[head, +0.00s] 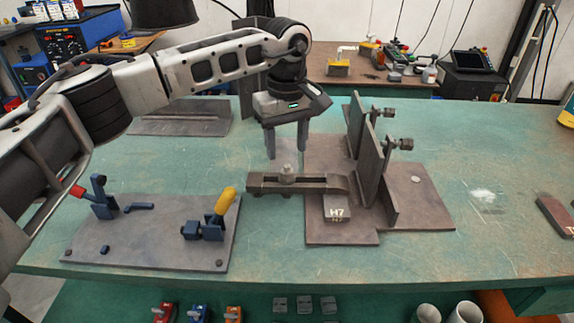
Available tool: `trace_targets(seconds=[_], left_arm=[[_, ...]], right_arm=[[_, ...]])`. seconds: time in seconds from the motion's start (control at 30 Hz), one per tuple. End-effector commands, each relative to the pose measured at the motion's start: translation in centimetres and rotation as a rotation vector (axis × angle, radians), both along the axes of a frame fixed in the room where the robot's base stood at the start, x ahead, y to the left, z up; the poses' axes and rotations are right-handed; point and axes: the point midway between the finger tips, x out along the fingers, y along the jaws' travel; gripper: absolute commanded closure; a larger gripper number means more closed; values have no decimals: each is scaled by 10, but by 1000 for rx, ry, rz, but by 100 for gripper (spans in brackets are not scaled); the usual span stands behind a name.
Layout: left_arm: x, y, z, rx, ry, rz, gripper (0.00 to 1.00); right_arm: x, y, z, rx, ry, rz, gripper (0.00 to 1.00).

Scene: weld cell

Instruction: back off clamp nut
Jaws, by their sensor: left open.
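A dark clamp bar (318,183) lies across the left side of the steel fixture plate (410,215). The clamp nut (287,170) sits on top of the bar, left of its middle. My left gripper (287,152) points down above the nut with its two fingers apart, one to each side of it as seen here. I cannot tell whether the fingers touch it. A pale, blurred shape shows between the fingers, just above the nut. A block marked H7 (337,209) is at the front of the plate, by the bar's right end. My right gripper is not in view.
Upright plates with bolts (369,150) stand right of the bar. A plate with blue toggle clamps (150,235), one with a yellow handle, lies at front left. The green table (500,240) is mostly clear at right.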

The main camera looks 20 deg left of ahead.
Motion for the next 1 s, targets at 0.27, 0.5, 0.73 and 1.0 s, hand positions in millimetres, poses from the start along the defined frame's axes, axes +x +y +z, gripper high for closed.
trace_targets(seconds=[0.27, 0.5, 0.73, 1.0], left_arm=[[0, 0, -47, 0, 1, 0, 50], [0, 0, -60, -1, 0, -1, 50], [0, -1, -60, -1, 0, -1, 50], [0, -1, -60, -2, -1, 0, 95]], right_arm=[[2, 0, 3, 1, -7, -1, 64], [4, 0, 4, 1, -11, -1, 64], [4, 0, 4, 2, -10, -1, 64], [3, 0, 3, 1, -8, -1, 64]])
